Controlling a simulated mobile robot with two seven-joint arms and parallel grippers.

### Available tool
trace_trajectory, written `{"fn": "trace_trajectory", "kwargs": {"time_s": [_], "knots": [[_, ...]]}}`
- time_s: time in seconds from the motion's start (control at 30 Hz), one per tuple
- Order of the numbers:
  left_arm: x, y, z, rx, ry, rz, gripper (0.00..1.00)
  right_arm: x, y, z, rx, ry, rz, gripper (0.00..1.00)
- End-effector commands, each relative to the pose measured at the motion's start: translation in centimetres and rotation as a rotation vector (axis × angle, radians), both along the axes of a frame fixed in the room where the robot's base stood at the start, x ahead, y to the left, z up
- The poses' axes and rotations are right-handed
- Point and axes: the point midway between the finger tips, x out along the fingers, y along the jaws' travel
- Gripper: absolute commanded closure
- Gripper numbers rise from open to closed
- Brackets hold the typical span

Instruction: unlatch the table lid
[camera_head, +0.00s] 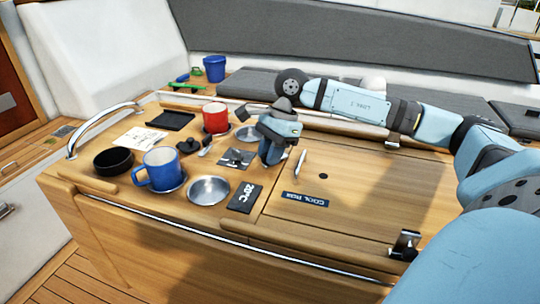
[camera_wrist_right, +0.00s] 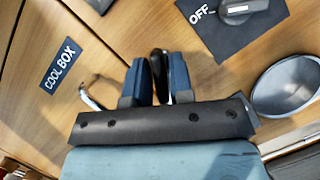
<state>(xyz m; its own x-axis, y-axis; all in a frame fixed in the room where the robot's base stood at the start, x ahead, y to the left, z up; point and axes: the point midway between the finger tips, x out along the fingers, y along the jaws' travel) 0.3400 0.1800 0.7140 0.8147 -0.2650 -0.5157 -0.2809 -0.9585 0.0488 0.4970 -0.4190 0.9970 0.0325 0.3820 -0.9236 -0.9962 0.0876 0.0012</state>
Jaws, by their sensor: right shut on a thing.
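The wooden table lid (camera_head: 370,190) lies closed and flat on the right part of the table; it carries a COOL BOX label (camera_head: 305,200) and a slim metal handle (camera_head: 300,163). My right gripper (camera_head: 271,158) points down at the lid's left edge, between the handle and the dial plate. In the right wrist view its fingers (camera_wrist_right: 156,65) are shut on a thin, black, rounded piece (camera_wrist_right: 159,58). Its base is hidden, so I cannot tell if this is the lid's latch. My left gripper is out of view.
The OFF dial plate (camera_wrist_right: 228,35) is close by. A dark metal fitting (camera_head: 405,245) sits at the lid's front right.

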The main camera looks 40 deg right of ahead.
Motion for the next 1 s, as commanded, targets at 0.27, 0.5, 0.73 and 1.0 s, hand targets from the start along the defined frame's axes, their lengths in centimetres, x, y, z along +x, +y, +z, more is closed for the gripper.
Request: {"fn": "trace_trajectory", "kwargs": {"time_s": [0.27, 0.5, 0.73, 1.0], "knots": [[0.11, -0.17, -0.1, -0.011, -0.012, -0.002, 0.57, 0.09, 0.02, -0.06, 0.001, -0.003, 0.253, 1.0], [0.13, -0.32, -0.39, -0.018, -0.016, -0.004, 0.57, 0.09, -0.01, -0.02, -0.001, -0.004, 0.427, 1.0], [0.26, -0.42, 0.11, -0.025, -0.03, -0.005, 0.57, 0.07, -0.03, 0.01, -0.001, -0.003, 0.531, 1.0], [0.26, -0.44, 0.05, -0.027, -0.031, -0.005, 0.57, 0.06, -0.05, 0.09, -0.002, -0.003, 0.578, 1.0]]}}
